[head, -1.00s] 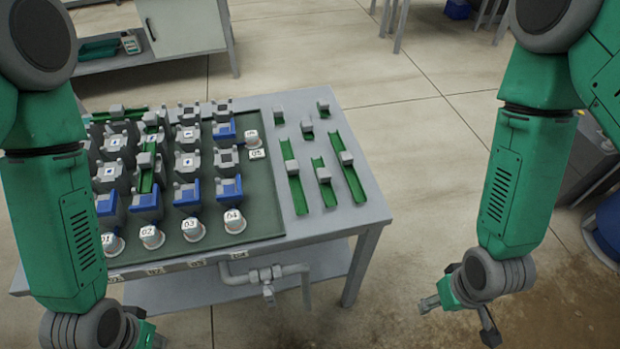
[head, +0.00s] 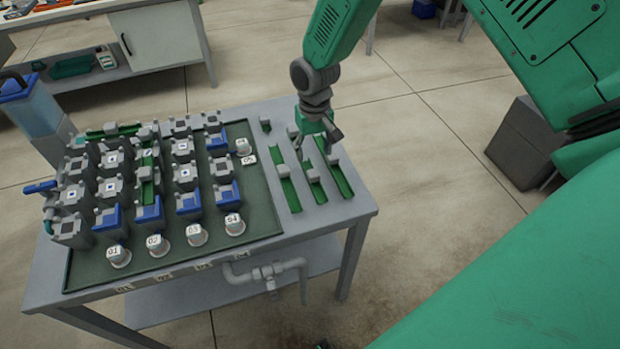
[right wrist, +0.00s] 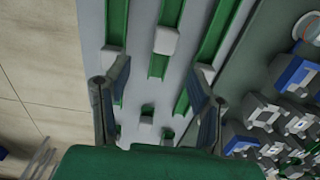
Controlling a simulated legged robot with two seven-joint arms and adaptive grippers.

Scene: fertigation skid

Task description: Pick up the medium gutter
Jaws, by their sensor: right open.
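Three green gutters with grey blocks lie side by side on the right part of the grey table. The middle one, shorter than its neighbours, looks like the medium gutter (head: 317,192); it also shows in the right wrist view (right wrist: 158,67). The left long gutter (head: 291,195) and right long gutter (head: 342,182) flank it. My right gripper (head: 318,147) is open and empty above the far end of the gutters. In the right wrist view its spread fingers (right wrist: 161,72) sit either side of the middle gutter's end. My left gripper is out of view.
A dark green tray (head: 262,215) holding grey and blue blocks and numbered white caps is left of the gutters. Small gutter pieces (head: 265,124) lie at the table's far end, partly hidden by my arm.

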